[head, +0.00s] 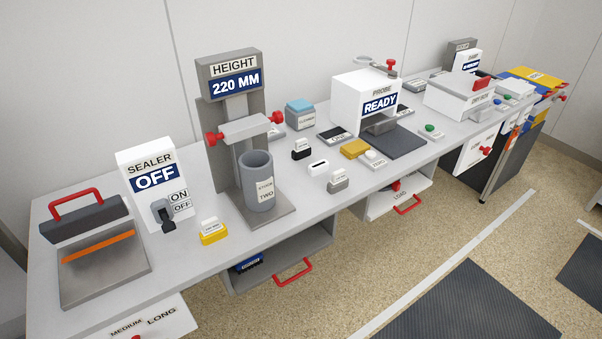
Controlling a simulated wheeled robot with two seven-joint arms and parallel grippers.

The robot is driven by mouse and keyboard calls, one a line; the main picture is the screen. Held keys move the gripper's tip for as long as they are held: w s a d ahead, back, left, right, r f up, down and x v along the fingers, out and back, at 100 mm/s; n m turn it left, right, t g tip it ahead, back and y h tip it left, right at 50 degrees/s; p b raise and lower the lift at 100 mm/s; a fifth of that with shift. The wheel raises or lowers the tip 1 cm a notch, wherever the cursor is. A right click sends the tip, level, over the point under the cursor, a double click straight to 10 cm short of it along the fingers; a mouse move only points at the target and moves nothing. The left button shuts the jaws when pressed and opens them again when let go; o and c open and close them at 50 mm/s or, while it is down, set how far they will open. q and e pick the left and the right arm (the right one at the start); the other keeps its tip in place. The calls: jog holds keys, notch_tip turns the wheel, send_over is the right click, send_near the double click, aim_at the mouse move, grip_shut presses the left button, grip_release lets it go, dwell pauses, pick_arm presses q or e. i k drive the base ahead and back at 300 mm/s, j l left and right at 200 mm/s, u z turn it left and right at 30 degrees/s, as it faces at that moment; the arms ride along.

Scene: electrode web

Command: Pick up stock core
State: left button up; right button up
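A grey hollow cylinder (259,182) stands upright on the base plate of the height gauge (235,85), which reads 220 MM. It is the one core-shaped thing in the head view. The lower line of its label reads TWO; the upper line is too small to read surely. The gauge's grey crossbar (245,127) with red knobs is above and behind it, apart from its rim. Neither of my grippers is in view.
The sealer (150,180), reading OFF, and a flat press (105,270) stand left. A yellow labelled block (213,232) sits near the gauge base. Small blocks and a white READY box (365,102) stand right. An open drawer (315,247) juts out below.

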aim_at(257, 171)
jog(key=l, duration=0.45)
jog(key=i+l, duration=0.15)
jog(key=l, duration=0.75)
jog(key=i, duration=0.05)
